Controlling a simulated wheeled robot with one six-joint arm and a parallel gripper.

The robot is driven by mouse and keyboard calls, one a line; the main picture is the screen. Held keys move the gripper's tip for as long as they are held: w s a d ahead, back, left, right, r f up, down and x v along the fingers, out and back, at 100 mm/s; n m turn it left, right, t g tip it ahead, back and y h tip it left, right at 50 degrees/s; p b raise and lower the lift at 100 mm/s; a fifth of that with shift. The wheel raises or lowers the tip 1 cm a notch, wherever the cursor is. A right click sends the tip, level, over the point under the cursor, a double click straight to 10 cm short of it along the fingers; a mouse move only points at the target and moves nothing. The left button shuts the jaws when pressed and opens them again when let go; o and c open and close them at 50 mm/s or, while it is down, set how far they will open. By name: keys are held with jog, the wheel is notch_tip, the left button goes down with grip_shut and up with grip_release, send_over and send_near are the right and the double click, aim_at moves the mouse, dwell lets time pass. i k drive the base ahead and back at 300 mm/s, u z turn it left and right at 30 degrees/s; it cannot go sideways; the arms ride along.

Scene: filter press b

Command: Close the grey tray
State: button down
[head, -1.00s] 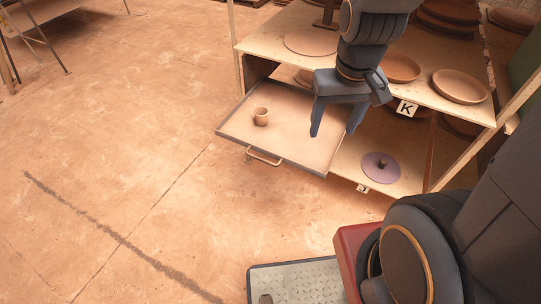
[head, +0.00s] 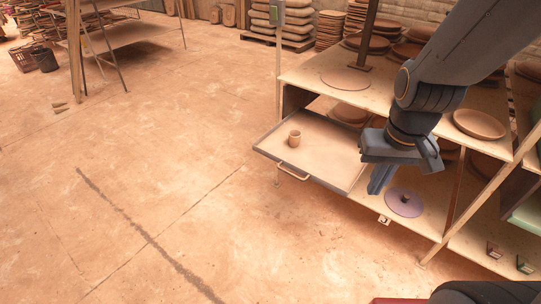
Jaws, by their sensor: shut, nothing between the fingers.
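The grey tray (head: 330,157) is pulled out of the left side of the wooden shelf unit, below its top board. It has a dark rim and a light handle (head: 293,172) on its front edge. A small clay cup (head: 294,138) stands upright on the tray. My gripper (head: 377,189) points down in front of the tray's right corner in the head view, with its fingers together and empty. It lies to the right of the handle. My arm hides part of the shelf behind. I cannot tell whether the gripper touches the tray.
A purple disc with a dark knob (head: 404,202) lies on the lower shelf, right of the tray. Clay plates (head: 479,124) rest on the top board. A shelf post (head: 276,130) stands at the tray's left. The floor (head: 200,190) in front is clear.

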aim_at(327, 154)
jog(key=z, duration=0.25)
jog(key=i, duration=1.25)
jog(key=u, duration=0.45)
